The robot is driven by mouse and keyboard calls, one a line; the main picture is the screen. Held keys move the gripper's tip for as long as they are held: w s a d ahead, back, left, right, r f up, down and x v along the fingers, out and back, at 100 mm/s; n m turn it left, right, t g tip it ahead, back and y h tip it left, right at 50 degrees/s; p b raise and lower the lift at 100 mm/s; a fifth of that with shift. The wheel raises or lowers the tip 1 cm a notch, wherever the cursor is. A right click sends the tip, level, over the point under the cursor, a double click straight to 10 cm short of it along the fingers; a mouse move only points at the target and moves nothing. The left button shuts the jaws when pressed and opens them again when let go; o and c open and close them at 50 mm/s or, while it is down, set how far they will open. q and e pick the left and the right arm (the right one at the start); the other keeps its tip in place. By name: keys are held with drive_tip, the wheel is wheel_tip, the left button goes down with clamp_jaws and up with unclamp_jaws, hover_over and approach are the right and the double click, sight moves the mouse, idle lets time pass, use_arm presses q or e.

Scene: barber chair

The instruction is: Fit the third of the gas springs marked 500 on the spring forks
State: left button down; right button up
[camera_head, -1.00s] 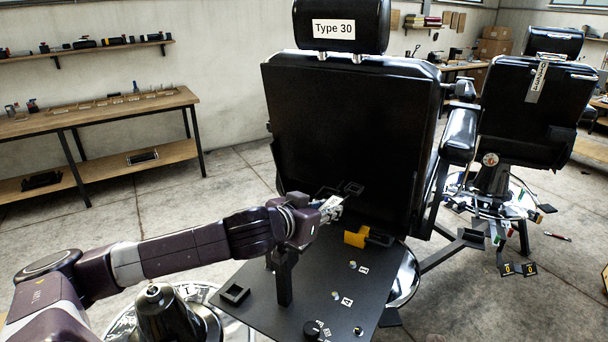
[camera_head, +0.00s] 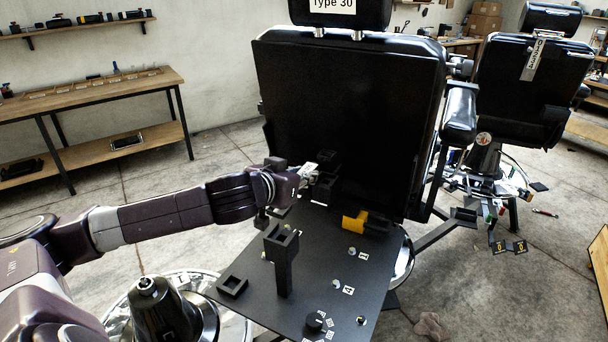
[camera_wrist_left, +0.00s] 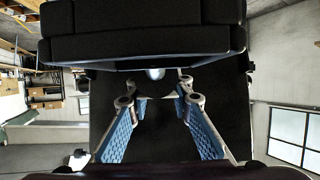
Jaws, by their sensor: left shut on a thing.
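My left gripper (camera_head: 311,172) is in front of the lower chair back (camera_head: 345,125), above the far edge of the black plate (camera_head: 315,260). It is shut on a dark thing, seemingly a gas spring, mostly hidden by the gripper. A small white label (camera_head: 309,168) shows at the fingers, too small to read. In the left wrist view the blue-padded fingers (camera_wrist_left: 160,100) show with dark surfaces between and above them, and a small metal end (camera_wrist_left: 155,73) shows beyond. I cannot make out the spring forks. My right gripper is out of view.
A black post (camera_head: 284,265) with a square socket and a low square holder (camera_head: 232,286) stand on the plate. A wooden workbench (camera_head: 95,92) stands back left. A second chair (camera_head: 520,90) is right.

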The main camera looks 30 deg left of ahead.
use_arm(q)
wheel_tip(320, 180, down, 2)
drive_tip(key=shift+d+f+b, duration=0.15)
drive_tip(key=shift+f+b, duration=0.1)
drive_tip(key=shift+b, duration=0.75)
wheel_tip(320, 180, down, 2)
drive_tip(key=shift+f+b, duration=0.1)
drive_tip(key=shift+b, duration=0.75)
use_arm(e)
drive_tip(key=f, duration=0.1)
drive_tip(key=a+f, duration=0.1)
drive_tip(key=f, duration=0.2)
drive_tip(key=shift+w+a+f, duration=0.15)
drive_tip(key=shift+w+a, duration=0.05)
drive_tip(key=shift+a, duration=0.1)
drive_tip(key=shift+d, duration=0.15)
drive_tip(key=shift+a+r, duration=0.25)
use_arm(q)
drive_tip(key=shift+f+b, duration=0.7)
drive_tip(key=shift+f, duration=0.45)
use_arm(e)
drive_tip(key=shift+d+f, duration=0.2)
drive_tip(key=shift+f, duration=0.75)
use_arm(q)
drive_tip(key=c, duration=1.7)
unclamp_jaws()
drive_tip(key=shift+o, duration=0.2)
drive_tip(key=shift+s, duration=0.1)
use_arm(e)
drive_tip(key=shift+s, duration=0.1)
